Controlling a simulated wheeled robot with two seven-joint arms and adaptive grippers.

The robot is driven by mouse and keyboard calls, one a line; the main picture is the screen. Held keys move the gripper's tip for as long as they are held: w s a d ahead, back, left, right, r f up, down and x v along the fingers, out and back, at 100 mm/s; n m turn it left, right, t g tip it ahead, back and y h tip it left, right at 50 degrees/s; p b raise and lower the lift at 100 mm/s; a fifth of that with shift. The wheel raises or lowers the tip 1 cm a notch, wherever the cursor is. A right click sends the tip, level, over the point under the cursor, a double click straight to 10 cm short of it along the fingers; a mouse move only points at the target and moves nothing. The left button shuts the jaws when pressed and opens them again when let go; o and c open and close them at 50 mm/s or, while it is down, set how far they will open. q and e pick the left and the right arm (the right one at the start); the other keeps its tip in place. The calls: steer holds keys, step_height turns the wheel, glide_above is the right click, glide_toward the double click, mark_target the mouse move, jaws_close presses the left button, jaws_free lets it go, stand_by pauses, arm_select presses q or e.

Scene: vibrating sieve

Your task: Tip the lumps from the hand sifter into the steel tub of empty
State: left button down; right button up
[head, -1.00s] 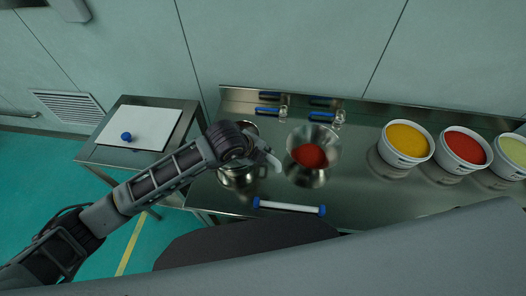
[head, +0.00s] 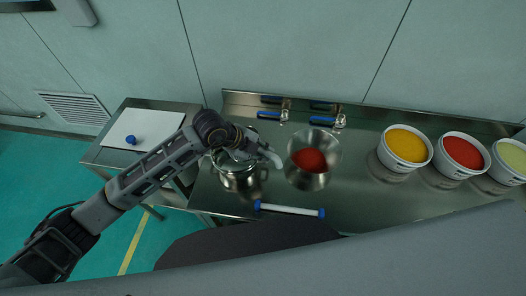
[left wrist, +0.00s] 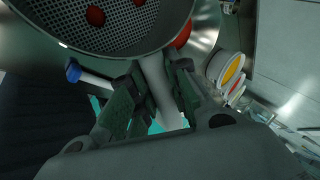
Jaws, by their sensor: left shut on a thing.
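My left gripper (head: 258,151) is shut on the pale handle of the hand sifter, and the handle's end shows past the fingers. In the left wrist view the gripper (left wrist: 157,88) is below the sifter (left wrist: 120,35), a round metal basket with a perforated floor. A few red lumps (left wrist: 96,15) lie in it. In the head view my arm hides most of the sifter. The steel tub (head: 238,182) stands on the bench just below my gripper and wrist. I cannot tell whether the sifter is tilted. My right gripper is not in view.
A steel bowl (head: 325,142) with red powder stands right of my gripper. A white bar with blue ends (head: 290,209) lies at the bench front. Tubs of yellow (head: 405,147), red (head: 462,152) and pale green powder stand at right. Blue-handled clamps sit behind.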

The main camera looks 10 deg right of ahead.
arm_select(q)
steer(key=shift+w+r+g, duration=0.1)
steer(key=shift+r+g, duration=0.2)
steer(key=shift+r, duration=0.1)
steer(key=shift+w+a+r+n+g+h, duration=0.2)
steer(key=shift+r+n+g+h, duration=0.25)
steer(key=shift+r+h, duration=0.25)
steer(key=shift+w+a+r+n+g+h, duration=0.15)
steer(key=shift+r+n+g+h, duration=0.1)
steer(key=shift+r+g+h, duration=0.25)
steer(key=shift+w+a+r+n+g+h, duration=0.25)
steer(key=shift+w+a+r+g+h, duration=0.1)
steer(key=shift+w+a+g+h, duration=0.15)
steer(key=shift+w+a+r+n+g+h, duration=0.3)
steer(key=shift+w+g+h, duration=0.1)
steer(key=shift+w, duration=0.2)
steer(key=w+a+r+n+g+h+b, duration=0.1)
steer(key=w+a+n+g+h+b, duration=0.1)
steer(key=w+a+h, duration=0.3)
steer(key=shift+w+n+g+b, duration=0.35)
steer(key=shift+w+n+g, duration=0.15)
steer(key=shift+w, duration=0.2)
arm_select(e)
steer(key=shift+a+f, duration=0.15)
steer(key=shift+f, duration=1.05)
arm_select(q)
steer(key=shift+r, duration=0.1)
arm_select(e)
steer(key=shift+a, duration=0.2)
